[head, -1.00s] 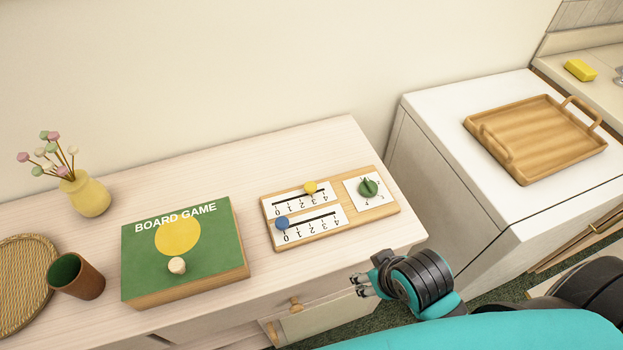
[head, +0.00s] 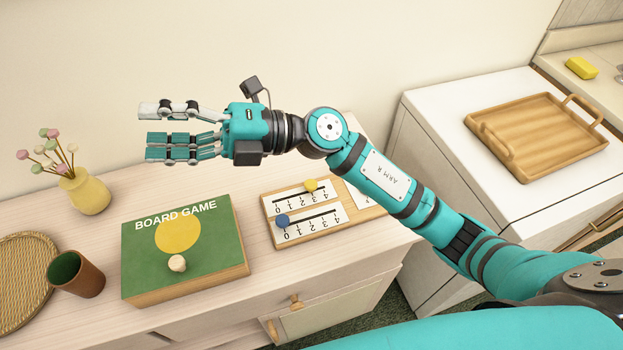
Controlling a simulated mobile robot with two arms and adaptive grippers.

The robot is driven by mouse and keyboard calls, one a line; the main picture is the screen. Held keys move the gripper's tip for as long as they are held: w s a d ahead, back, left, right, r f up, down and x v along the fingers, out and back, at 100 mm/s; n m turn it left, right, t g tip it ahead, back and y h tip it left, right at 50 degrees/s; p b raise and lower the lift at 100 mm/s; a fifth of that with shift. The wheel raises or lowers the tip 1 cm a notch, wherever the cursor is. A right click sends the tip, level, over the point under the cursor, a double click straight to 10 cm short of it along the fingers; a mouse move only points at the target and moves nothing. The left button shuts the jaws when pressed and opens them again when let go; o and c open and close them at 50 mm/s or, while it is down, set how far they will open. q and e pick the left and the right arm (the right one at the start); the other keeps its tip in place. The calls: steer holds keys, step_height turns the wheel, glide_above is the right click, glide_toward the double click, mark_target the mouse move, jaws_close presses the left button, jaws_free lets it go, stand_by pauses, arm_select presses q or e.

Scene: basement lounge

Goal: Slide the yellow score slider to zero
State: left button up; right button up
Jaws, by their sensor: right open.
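The wooden score board (head: 292,243) lies on the sideboard, with two numbered slider tracks. The blue slider knob (head: 282,220) sits at the 0 end of the lower track. My right arm now hides the green dial at the board's right side. My right gripper (head: 150,130) is open and empty, pointing left, and shows above the board game box, up and left of the score board. My left gripper is not in view.
A green board game box (head: 222,253) with a pale knob lies left of the score board. A brown cup (head: 85,279), woven tray (head: 20,285) and yellow vase (head: 88,194) stand further left. A wooden tray (head: 484,147) lies on the white cabinet at right.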

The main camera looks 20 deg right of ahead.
step_height(320, 180, down, 5)
steer(key=n+g+h, duration=0.3)
steer(key=n+h, duration=0.1)
steer(key=m+t+h, duration=0.1)
steer(key=t+h, duration=0.1)
steer(key=h, duration=1.5)
glide_above(312, 185)
step_height(312, 185, down, 8)
step_height(312, 185, down, 17)
steer(key=p, duration=0.3)
steer(key=shift+f, duration=0.2)
jaws_close()
